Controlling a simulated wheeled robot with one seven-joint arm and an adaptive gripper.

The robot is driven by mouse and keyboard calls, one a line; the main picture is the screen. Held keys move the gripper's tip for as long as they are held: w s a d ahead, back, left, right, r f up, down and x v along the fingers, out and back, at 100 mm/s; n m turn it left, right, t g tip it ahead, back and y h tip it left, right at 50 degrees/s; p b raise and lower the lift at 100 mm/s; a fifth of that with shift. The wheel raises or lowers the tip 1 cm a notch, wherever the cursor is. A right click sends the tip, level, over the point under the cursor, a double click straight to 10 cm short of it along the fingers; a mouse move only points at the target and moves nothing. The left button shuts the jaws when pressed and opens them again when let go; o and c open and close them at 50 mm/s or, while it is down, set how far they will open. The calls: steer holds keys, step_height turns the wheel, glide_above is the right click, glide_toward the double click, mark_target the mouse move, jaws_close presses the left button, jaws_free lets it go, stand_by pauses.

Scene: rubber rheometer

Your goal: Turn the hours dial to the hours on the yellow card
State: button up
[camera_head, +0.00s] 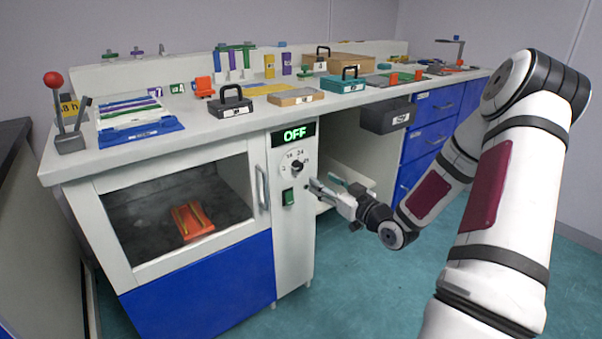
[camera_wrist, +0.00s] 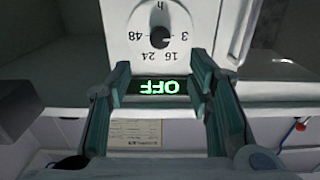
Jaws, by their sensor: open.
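The hours dial (camera_head: 297,165) is a white disc with a dark knob on the oven's control panel. In the wrist view the dial (camera_wrist: 160,38) appears upside down, marked 3, 16, 24 and 48. I cannot clearly tell where its knob points. The display (camera_head: 294,134) above it reads OFF in green. The yellow card (camera_head: 70,107) stands at the bench's left end, partly hidden by a lever box; "8 h" shows, and anything before it is hidden. My gripper (camera_head: 325,185) is open and empty, right of the panel; its fingers (camera_wrist: 160,85) are apart from the dial.
The oven door handle (camera_head: 263,187) stands left of the panel. An orange rack (camera_head: 192,220) sits behind the oven window. A dark bin (camera_head: 389,116) hangs under the bench edge at right. The floor in front is clear.

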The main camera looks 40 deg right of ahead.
mark_target(300, 166)
steer(key=w+b, duration=0.1)
steer(key=w, duration=0.4)
steer(key=w+b, duration=0.1)
steer(key=w, duration=0.4)
steer(key=shift+w+a+b, duration=0.2)
steer(key=shift+w+b, duration=0.15)
steer(key=shift+b, duration=0.05)
steer(key=shift+c, duration=0.2)
jaws_close()
